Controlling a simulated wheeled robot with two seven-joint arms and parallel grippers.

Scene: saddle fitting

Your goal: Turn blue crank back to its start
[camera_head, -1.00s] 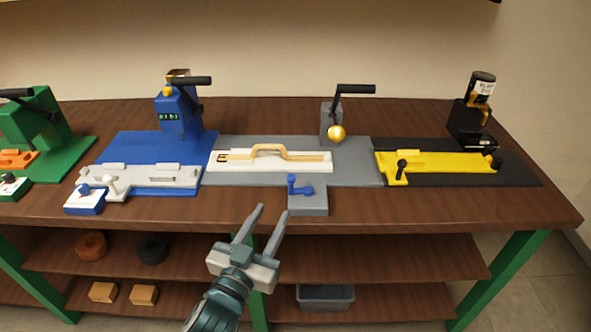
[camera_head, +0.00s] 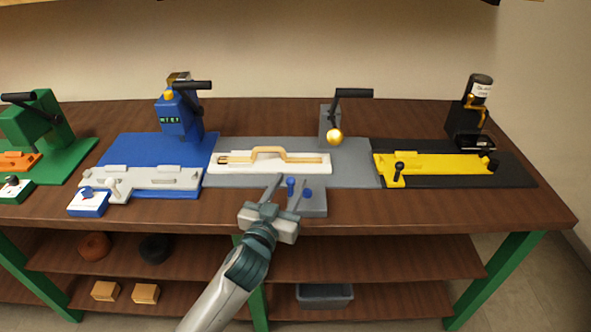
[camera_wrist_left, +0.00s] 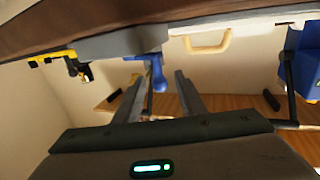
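The blue crank (camera_head: 307,193) sits on a grey block (camera_head: 318,207) at the front of the grey station. Its upright handle (camera_head: 291,186) is at its left end. My left gripper (camera_head: 289,187) is open, with its two fingers reaching toward the crank from the front. In the head view the handle shows between the fingertips. In the left wrist view the blue crank (camera_wrist_left: 157,74) shows between the open fingers (camera_wrist_left: 160,82), with a gap on either side. I cannot tell whether a finger touches it. My right gripper is not in view.
Behind the crank, a white bed (camera_head: 240,168) holds a tan handle-shaped part (camera_head: 270,153). A lever press with a gold ball (camera_head: 334,137) stands at the back. A blue station (camera_head: 150,150) is left, a yellow fixture (camera_head: 435,164) right.

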